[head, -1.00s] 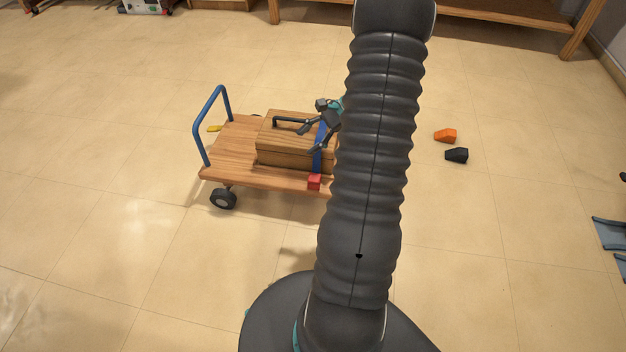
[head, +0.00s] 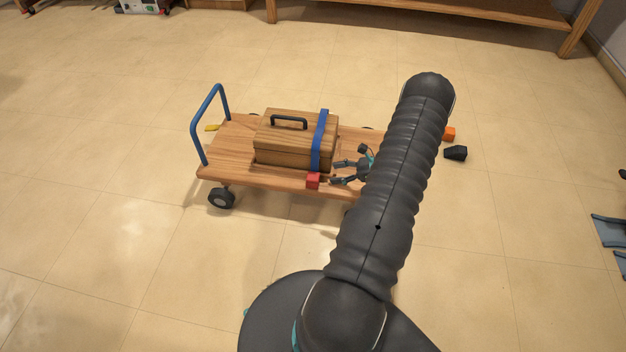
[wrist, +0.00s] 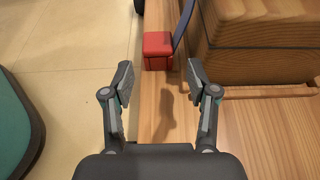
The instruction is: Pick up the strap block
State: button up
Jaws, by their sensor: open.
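The strap block is a small red block (head: 313,181) at the front edge of the wooden cart, at the lower end of the blue strap (head: 320,140). In the wrist view the red block (wrist: 158,48) sits ahead of my gripper, between the lines of its fingers, with the strap running up from its right side. My gripper (head: 333,172) is open and empty, just right of the block and apart from it. In the wrist view its two fingers (wrist: 158,82) are spread on either side of a bare strip of cart.
The strap goes over a wooden toolbox (head: 285,155) with a black handle on the cart deck (head: 232,150). A blue push handle (head: 195,125) stands at the cart's left. Orange (head: 450,134) and black (head: 456,153) blocks lie on the floor to the right. The floor in front is clear.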

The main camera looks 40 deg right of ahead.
aim_at(317, 177)
jog(key=x, duration=0.9)
jog(key=shift+a+f, duration=0.2)
jog(key=shift+f, duration=0.05)
jog(key=c, duration=0.9)
